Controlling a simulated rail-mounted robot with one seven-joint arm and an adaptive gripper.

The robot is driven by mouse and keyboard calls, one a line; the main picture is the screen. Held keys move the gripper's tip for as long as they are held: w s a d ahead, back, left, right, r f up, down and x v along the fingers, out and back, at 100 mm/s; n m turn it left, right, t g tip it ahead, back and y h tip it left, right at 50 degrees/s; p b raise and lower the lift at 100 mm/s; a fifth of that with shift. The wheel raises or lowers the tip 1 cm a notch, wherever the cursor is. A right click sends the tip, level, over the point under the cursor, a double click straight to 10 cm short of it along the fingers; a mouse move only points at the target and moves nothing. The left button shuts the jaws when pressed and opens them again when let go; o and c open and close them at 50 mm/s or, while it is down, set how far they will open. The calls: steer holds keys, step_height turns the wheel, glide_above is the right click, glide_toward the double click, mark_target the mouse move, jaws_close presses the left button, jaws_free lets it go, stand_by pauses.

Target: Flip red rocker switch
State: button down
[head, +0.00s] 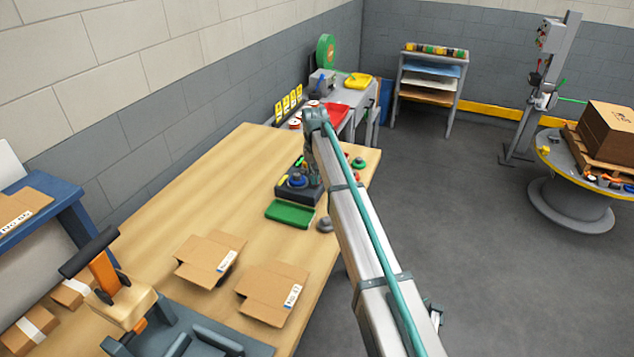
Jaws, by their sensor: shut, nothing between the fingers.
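A dark control box (283,191) with a blue round knob (297,181) sits near the right edge of the wooden table. My gripper (313,180) points down at the box, just right of the blue knob. It looks shut and empty, though it is small and partly behind my arm. I cannot tell whether it touches the box. I cannot make out the red rocker switch; my arm and gripper cover part of the box. A green round part (358,162) shows right of my arm.
A green tray (290,213) lies in front of the box. Open cardboard boxes (209,257) (272,291) lie nearer on the wooden table (190,205). A bench with a red tray (334,112) stands beyond. The table's left middle is clear.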

steer(key=shift+f, duration=0.25)
stand_by(0.3)
steer(key=shift+r+p, duration=1.7)
steer(key=shift+r, duration=1.8)
steer(key=shift+f, duration=0.1)
